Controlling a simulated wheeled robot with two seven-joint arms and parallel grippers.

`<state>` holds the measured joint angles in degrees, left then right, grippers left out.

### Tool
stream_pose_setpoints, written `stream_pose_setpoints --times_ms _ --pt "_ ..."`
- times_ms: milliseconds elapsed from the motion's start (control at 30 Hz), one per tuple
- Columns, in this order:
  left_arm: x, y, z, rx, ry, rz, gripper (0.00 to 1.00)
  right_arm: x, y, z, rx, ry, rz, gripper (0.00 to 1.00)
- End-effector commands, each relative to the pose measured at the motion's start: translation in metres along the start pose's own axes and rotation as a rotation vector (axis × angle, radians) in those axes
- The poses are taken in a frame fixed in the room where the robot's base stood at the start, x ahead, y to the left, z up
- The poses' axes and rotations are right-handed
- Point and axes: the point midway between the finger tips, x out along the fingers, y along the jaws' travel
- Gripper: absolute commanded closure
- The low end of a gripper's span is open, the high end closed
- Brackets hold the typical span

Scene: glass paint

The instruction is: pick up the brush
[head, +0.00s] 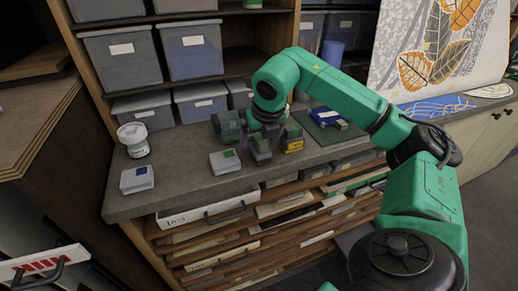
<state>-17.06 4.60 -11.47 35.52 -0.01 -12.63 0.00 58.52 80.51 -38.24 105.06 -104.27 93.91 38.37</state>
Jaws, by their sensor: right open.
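My right gripper (246,142) is at the end of the green arm that comes in from the right. It is low over the grey worktop (185,160), with its dark jaws apart and pointing down. I cannot make out a brush clearly; the jaws and wrist hide part of the worktop there. My left gripper is not in view.
A white jar (133,140), a blue-labelled box (137,179) and a green-labelled box (224,163) stand left of the gripper. A yellow box (292,145) is close on its right, and a blue item (328,119) lies farther right. Grey bins (122,57) line the shelves behind.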

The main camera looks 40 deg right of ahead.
Motion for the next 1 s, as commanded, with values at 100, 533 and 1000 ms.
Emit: stream_pose_setpoints --times_ms 100,533,1000 --pt "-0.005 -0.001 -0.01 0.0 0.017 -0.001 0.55 0.016 0.0 0.001 0.001 0.002 0.0 0.1" --pt "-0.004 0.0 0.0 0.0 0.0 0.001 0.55 0.02 0.0 0.001 0.0 -0.001 0.001 0.9" --pt "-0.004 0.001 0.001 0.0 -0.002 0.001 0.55 0.002 0.001 0.009 0.0 -0.005 0.003 1.0"
